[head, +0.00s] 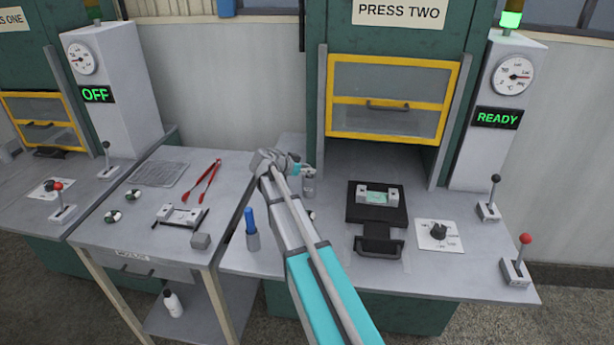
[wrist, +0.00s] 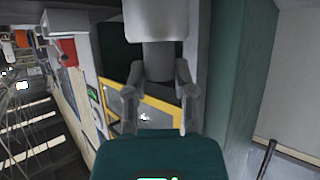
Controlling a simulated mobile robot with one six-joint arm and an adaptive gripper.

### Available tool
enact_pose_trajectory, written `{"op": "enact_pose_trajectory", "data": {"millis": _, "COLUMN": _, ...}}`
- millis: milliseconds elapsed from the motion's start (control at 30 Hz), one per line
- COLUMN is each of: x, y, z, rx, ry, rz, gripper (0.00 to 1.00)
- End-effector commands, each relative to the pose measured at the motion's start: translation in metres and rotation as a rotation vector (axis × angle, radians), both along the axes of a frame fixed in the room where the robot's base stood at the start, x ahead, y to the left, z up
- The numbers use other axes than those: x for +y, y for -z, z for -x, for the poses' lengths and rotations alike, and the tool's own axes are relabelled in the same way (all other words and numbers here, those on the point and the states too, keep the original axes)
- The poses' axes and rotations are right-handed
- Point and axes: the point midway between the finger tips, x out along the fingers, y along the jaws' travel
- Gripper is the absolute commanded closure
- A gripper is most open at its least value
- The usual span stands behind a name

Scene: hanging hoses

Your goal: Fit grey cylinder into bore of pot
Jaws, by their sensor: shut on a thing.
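My gripper (wrist: 158,88) is shut on a dark grey cylinder (wrist: 158,62), which sits between its two fingertips in the wrist view. A wider, pale grey round part (wrist: 153,20) shows directly beyond the cylinder at the top edge. I cannot tell whether it is part of the same piece or the pot. In the head view my gripper (head: 296,168) is small and partly hidden by my arm. A small grey cylindrical thing (head: 309,185) shows just right of it. No bore opening is clearly visible.
A black fixture (head: 364,213) with a pale block stands on the press table to the right. Red tongs (head: 209,183) lie on the side table. The yellow-framed press guard (head: 392,98) is behind.

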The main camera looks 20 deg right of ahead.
Motion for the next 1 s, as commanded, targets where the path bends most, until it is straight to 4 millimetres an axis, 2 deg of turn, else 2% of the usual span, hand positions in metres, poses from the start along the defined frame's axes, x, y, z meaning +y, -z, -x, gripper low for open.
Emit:
{"op": "enact_pose_trajectory", "data": {"millis": 100, "x": -0.0001, "y": 0.0066, "z": 0.0000, "rx": 0.000, "ry": 0.000, "rz": 0.000, "gripper": 1.00}}
{"op": "enact_pose_trajectory", "data": {"millis": 633, "x": -0.0002, "y": 0.0103, "z": 0.0001, "rx": 0.000, "ry": 0.000, "rz": 0.000, "gripper": 1.00}}
{"op": "enact_pose_trajectory", "data": {"millis": 667, "x": -0.0002, "y": 0.0091, "z": 0.0000, "rx": 0.000, "ry": 0.000, "rz": 0.000, "gripper": 0.61}}
{"op": "enact_pose_trajectory", "data": {"millis": 800, "x": -0.0001, "y": 0.0088, "z": 0.0001, "rx": 0.000, "ry": 0.000, "rz": 0.000, "gripper": 0.35}}
{"op": "enact_pose_trajectory", "data": {"millis": 833, "x": -0.0001, "y": 0.0088, "z": 0.0001, "rx": 0.000, "ry": 0.000, "rz": 0.000, "gripper": 0.32}}
{"op": "enact_pose_trajectory", "data": {"millis": 1000, "x": -0.0002, "y": 0.0088, "z": 0.0002, "rx": 0.000, "ry": 0.000, "rz": 0.000, "gripper": 0.32}}
